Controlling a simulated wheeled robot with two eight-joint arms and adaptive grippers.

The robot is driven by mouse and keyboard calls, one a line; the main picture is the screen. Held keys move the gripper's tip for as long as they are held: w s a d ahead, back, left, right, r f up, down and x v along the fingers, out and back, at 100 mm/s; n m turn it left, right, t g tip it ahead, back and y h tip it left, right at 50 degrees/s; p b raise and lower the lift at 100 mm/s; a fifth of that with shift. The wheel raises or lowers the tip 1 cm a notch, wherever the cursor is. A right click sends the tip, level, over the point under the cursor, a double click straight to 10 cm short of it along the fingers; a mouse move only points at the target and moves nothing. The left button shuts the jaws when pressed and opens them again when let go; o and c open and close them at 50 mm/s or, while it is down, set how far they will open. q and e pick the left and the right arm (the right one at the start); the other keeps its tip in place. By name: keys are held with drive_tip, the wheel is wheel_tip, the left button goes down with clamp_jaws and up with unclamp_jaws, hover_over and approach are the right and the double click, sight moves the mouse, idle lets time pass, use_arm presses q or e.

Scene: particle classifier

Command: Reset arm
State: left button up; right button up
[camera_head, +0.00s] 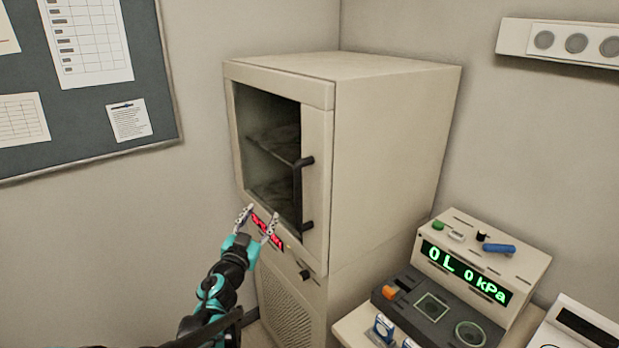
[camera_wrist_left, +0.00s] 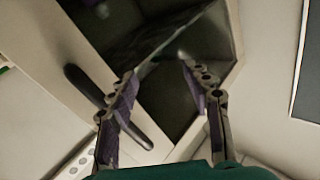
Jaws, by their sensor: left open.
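My left gripper (camera_head: 258,219) is open and empty, held in front of the lower part of a beige cabinet (camera_head: 390,150). In the head view its fingers overlap the red display (camera_head: 266,231) below the cabinet's door. The door has a dark window and a black handle (camera_head: 298,190); it looks closed. In the left wrist view the open fingers (camera_wrist_left: 158,84) show in front of the dark window, with the black handle (camera_wrist_left: 85,85) at the left. I cannot tell whether the gripper touches the cabinet. My right gripper is not in view.
A device with a green pressure display (camera_head: 466,272) stands on a bench at the lower right. A dark tray-like unit (camera_head: 415,318) with an orange part is in front of it. A pinboard (camera_head: 85,130) hangs on the left wall. The space left of the cabinet is clear.

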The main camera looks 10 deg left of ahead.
use_arm(q)
drive_tip(key=s+a+f+n+g+y, duration=0.15)
drive_tip(key=s+n+g+y, duration=0.3)
drive_tip(key=s, duration=0.65)
drive_tip(key=s+d+f+g+h, duration=0.1)
drive_tip(key=s+d+f+g, duration=0.1)
drive_tip(key=s, duration=0.4)
drive_tip(key=s+d+f+m+g+h, duration=0.1)
drive_tip(key=s+d+f+g, duration=0.2)
drive_tip(key=s+d+f, duration=0.2)
drive_tip(key=s+d+f+g+h, duration=0.2)
drive_tip(key=s+d+f, duration=0.2)
drive_tip(key=s+f, duration=0.2)
drive_tip(key=s, duration=0.2)
drive_tip(key=shift+s+f, duration=0.25)
drive_tip(key=shift+s, duration=0.05)
